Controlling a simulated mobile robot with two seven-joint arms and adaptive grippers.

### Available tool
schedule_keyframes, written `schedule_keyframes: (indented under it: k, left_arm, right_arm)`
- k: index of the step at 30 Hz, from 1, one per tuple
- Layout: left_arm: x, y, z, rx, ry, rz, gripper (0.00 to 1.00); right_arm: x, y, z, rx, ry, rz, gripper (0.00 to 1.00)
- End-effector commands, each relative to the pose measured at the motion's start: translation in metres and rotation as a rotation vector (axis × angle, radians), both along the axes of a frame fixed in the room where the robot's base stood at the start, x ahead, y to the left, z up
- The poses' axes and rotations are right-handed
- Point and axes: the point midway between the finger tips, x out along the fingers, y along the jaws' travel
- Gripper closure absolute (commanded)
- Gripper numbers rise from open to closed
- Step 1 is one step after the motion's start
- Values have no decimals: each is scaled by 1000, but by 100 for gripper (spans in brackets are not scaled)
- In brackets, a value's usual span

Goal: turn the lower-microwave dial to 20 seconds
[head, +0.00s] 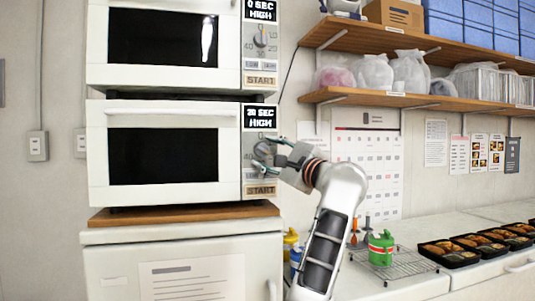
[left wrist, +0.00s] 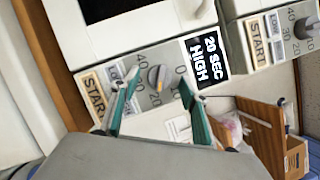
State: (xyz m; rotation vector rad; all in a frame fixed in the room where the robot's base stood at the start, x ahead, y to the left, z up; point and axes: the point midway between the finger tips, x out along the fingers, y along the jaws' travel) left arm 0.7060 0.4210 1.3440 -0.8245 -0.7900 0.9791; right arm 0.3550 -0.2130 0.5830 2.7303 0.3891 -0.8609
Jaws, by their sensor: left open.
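The lower microwave (head: 97,160) is white with a dark window, and its display (head: 260,117) reads 20 SEC HIGH, clearest in the left wrist view (left wrist: 207,60). Its grey dial (left wrist: 157,78) has an orange mark and printed numbers around it. My left gripper (head: 262,154) is open at the control panel, in front of the dial, which it mostly hides in the head view. In the left wrist view its teal fingers (left wrist: 157,88) stand on either side of the dial, with gaps showing between them and the knob. My right gripper is not in view.
The upper microwave (head: 95,45) sits directly above and reads 0 SEC HIGH. START buttons (head: 261,190) lie below each dial. To the right, a counter holds a wire rack (head: 400,268), a green container (head: 381,249) and filled bento trays (head: 448,256); wall shelves (head: 375,92) hang above.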

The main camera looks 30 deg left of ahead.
Motion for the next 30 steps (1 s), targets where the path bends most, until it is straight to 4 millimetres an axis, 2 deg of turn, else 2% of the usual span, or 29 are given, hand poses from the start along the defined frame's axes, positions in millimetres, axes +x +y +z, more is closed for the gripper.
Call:
schedule_keyframes:
  k: [5, 12, 18, 23, 30]
  left_arm:
    - [-6, -22, -4, 0, 1, -4, 55]
    - [-24, -67, -14, -1, 1, -5, 55]
    - [-35, -96, -20, 0, 0, -2, 55]
    - [-40, -107, -22, -1, 0, -2, 55]
    - [-41, -109, -23, -1, -1, 0, 55]
  right_arm:
    - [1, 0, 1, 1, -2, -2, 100]
    - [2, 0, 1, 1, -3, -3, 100]
    - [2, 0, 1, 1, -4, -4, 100]
    - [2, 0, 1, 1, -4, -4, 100]
    - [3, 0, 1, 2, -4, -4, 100]
